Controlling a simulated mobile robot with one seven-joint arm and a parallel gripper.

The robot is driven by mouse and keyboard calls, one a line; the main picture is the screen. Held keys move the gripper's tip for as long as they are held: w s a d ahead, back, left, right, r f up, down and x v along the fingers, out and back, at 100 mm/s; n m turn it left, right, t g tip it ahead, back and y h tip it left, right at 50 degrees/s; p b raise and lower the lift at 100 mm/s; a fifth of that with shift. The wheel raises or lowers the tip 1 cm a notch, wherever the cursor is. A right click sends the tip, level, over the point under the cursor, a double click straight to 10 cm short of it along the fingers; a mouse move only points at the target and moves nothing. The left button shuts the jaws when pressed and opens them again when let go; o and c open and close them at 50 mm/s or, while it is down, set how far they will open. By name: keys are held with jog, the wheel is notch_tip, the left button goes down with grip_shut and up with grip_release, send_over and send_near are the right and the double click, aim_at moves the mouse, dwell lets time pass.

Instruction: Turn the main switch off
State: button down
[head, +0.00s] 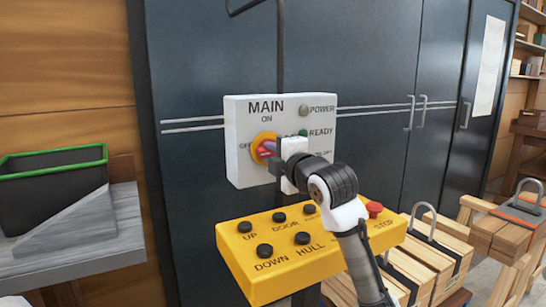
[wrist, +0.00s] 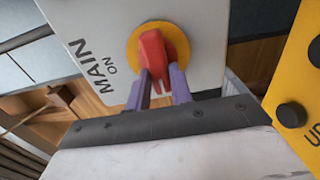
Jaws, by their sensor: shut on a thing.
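The main switch is a red handle (wrist: 152,50) on a round yellow plate (wrist: 178,40), set in a white panel (head: 240,170) marked MAIN. ON is printed above the switch and OFF at its left in the head view. My gripper (head: 272,150) reaches the switch from the right, and its purple fingers lie on both sides of the handle. It is shut on the handle, as the wrist view (wrist: 161,80) also shows. The fingers and wrist hide part of the handle and some lettering, so I cannot tell exactly which mark it points to.
The POWER lamp (head: 304,110) looks grey; the READY lamp (head: 303,132) is green. A yellow button box (head: 240,262) with black buttons and a red stop button (head: 374,208) sits just below my wrist. Dark cabinets (head: 375,60) stand behind; wooden crates (head: 440,240) are at right.

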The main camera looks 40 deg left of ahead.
jog(key=shift+s, duration=0.1)
dwell(0.3)
jog(key=c, duration=1.2)
grip_release()
jog(key=shift+c, duration=0.2)
jog(key=b+v, duration=0.2)
jog(key=v, duration=1.1)
jog(key=shift+d+b, duration=0.35)
